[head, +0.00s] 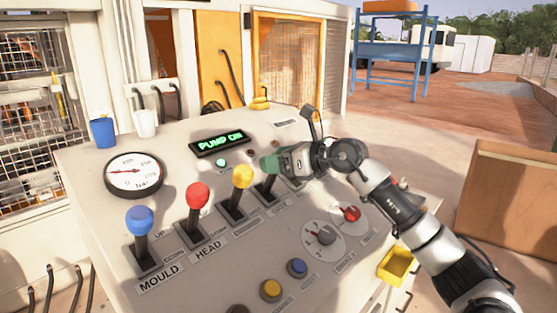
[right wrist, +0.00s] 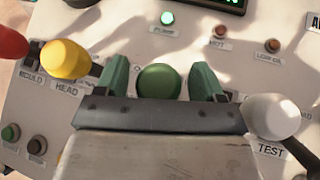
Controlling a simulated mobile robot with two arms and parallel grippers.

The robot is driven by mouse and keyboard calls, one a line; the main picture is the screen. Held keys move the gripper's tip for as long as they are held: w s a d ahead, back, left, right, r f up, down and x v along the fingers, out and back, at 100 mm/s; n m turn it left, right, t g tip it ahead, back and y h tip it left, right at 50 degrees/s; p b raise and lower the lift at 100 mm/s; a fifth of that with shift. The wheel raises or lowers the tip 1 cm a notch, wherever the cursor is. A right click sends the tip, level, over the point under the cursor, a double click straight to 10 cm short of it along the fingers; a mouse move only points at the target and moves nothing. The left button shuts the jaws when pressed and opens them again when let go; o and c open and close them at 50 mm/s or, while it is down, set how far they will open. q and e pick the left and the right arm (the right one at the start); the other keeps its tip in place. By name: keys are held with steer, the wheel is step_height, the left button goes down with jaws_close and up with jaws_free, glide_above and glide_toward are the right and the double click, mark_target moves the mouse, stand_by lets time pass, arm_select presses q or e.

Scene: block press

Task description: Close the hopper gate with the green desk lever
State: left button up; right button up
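The green desk lever's round knob (right wrist: 160,82) shows in the right wrist view between the two green fingers of my right gripper (right wrist: 161,80). A gap is visible on each side of the knob, so the fingers are apart and around it, not clamped. My left gripper is not in view. I cannot identify the hopper gate.
On the desk, blue (head: 140,220), red (head: 198,195) and yellow (head: 242,176) levers stand to the left. A white knob (right wrist: 271,117) is close on the right in the wrist view. A gauge (head: 134,175) and a "PUMP ON" display (head: 219,143) are behind. Dials (head: 320,234) and buttons lie in front.

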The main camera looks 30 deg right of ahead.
steer(key=shift+s, duration=0.1)
steer(key=shift+s+d, duration=0.15)
steer(key=shift+d, duration=0.05)
steer(key=b+v, duration=0.4)
steer(key=v, duration=0.6)
steer(key=shift+b, duration=0.4)
steer(key=shift+s, duration=0.1)
